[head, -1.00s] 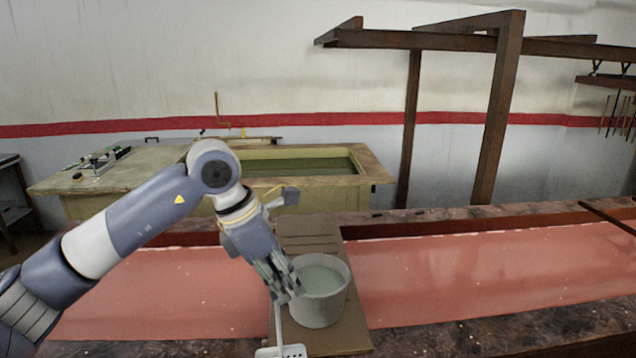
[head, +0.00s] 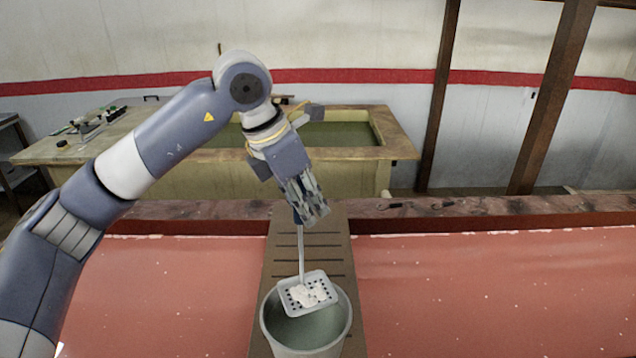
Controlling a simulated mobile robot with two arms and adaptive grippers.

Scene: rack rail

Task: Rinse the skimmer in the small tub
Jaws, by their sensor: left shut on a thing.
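The skimmer (head: 308,294) is a pale square perforated plate on a thin handle, with white matter lying on the plate. My left gripper (head: 309,215) is shut on the top of the skimmer's handle, and the skimmer hangs below it. The small tub (head: 272,330) is a round grey-white bucket with greenish liquid inside. The skimmer's plate shows over the back part of the tub's mouth; I cannot tell whether it touches the rim or the liquid. My right gripper is not in view.
The tub stands on a slotted brown board (head: 337,240) laid across a long trough of red liquid (head: 480,290). Behind it are a dark trough edge (head: 500,205), a wooden tank (head: 385,150) of greenish liquid, and upright brown posts (head: 552,95).

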